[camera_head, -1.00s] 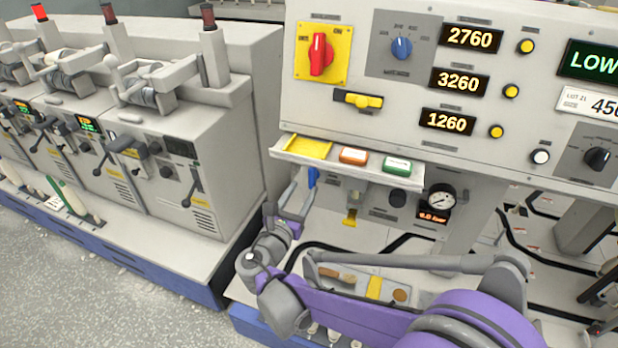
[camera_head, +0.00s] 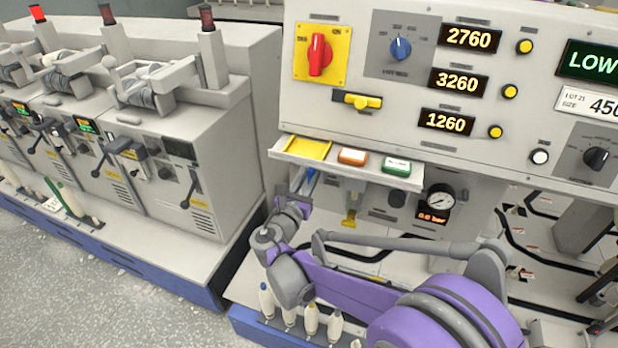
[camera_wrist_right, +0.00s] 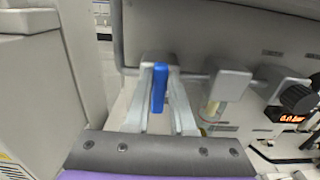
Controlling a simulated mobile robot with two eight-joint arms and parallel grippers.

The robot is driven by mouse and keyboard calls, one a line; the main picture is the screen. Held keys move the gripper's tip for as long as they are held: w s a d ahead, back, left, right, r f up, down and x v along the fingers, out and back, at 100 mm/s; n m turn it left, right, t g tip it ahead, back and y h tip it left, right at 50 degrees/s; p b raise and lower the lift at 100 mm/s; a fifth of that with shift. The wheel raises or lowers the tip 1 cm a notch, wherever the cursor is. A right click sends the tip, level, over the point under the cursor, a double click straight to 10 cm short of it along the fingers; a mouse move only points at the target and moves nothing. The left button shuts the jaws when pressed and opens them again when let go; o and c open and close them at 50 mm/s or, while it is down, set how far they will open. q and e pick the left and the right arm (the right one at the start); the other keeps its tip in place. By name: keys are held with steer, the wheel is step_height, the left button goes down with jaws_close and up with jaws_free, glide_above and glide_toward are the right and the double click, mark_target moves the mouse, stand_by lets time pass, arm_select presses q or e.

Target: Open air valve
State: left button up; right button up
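The air valve's blue lever (camera_wrist_right: 158,87) hangs nearly upright under the panel in the right wrist view. In the head view only part of the blue lever (camera_head: 309,176) shows behind my gripper. My right gripper (camera_wrist_right: 160,80) has one pale finger on each side of the lever, very close to it. I cannot tell whether the fingers press on it. In the head view my right gripper (camera_head: 300,185) is under the left end of the shelf. My left gripper is out of view.
The shelf (camera_head: 280,152) with a yellow tray, an orange box and a green box juts out just above my gripper. A grey machine (camera_head: 205,130) stands close on the left. A yellow-tipped fitting (camera_head: 349,217) is right of the lever. Several bobbins (camera_head: 311,318) stand at the front edge.

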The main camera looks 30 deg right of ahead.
steer(key=shift+s+m, duration=0.1)
steer(key=shift+m, duration=0.3)
jaws_close()
steer(key=shift+s+d+f+m+p, duration=0.2)
steer(key=shift+f+m, duration=0.1)
steer(key=shift+m, duration=2.5)
steer(key=shift+s+d+f+m+p, duration=0.2)
steer(key=shift+f+m+p, duration=0.1)
steer(key=shift+m, duration=2.5)
steer(key=shift+s+d+f+m+p, duration=0.2)
steer(key=shift+f+m, duration=0.1)
steer(key=shift+m, duration=2.8)
steer(key=o, duration=0.8)
jaws_free()
